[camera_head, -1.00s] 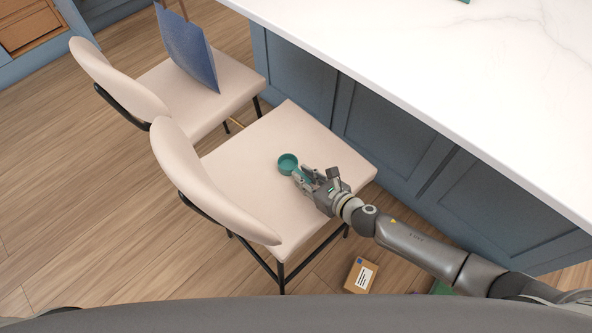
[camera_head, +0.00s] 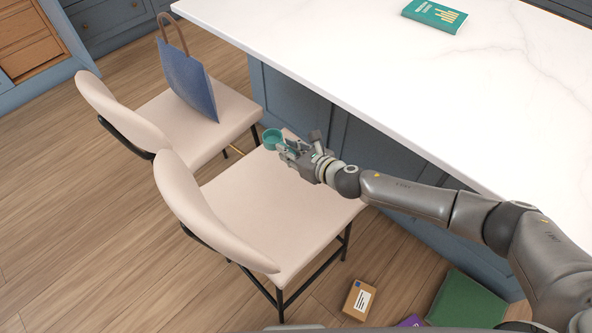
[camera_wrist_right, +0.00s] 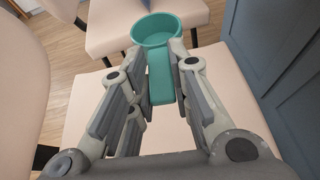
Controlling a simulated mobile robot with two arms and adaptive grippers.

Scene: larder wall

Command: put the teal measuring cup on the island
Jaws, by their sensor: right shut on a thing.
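The teal measuring cup (camera_head: 271,137) is held by my right gripper (camera_head: 285,149), above the far edge of the nearer chair's seat. In the right wrist view the cup's round bowl (camera_wrist_right: 157,33) points away from me, and its flat handle lies between the fingers (camera_wrist_right: 161,75), which are shut on it. The island (camera_head: 330,62) has a white marble top and blue panelled sides. It stands beyond and to the right of the gripper. My left gripper is not in view.
The nearer beige chair (camera_head: 262,215) is empty. The farther chair (camera_head: 172,125) carries a blue bag (camera_head: 188,82). A teal book (camera_head: 435,15) lies on the island; the rest of its visible top is clear. A small box (camera_head: 359,299) and a green box (camera_head: 466,300) are on the floor.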

